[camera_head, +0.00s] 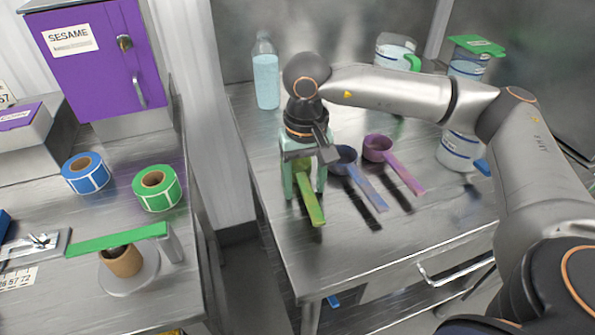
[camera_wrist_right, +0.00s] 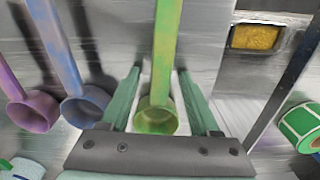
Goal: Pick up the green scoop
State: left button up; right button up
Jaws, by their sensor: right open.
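The green scoop (camera_head: 312,208) lies on the metal table with its handle toward the front edge. My right gripper (camera_head: 304,190) is over it, pointing down, with its pale green fingers apart on either side of the scoop. In the right wrist view the scoop's bowl (camera_wrist_right: 156,118) sits between the two open fingers (camera_wrist_right: 157,85), with a gap on each side. The handle runs away beyond the fingertips. In the head view the gripper partly hides the bowl. My left gripper is in neither view.
A blue scoop (camera_head: 367,188) and a purple scoop (camera_head: 405,177) lie to the right of the green one. A bottle (camera_head: 266,80) stands at the back left. A white tub (camera_head: 458,150) stands at the right. A gap separates this table from the left counter (camera_head: 215,325).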

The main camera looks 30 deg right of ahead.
grip_shut()
dwell(0.3)
jog(key=shift+r, duration=0.1)
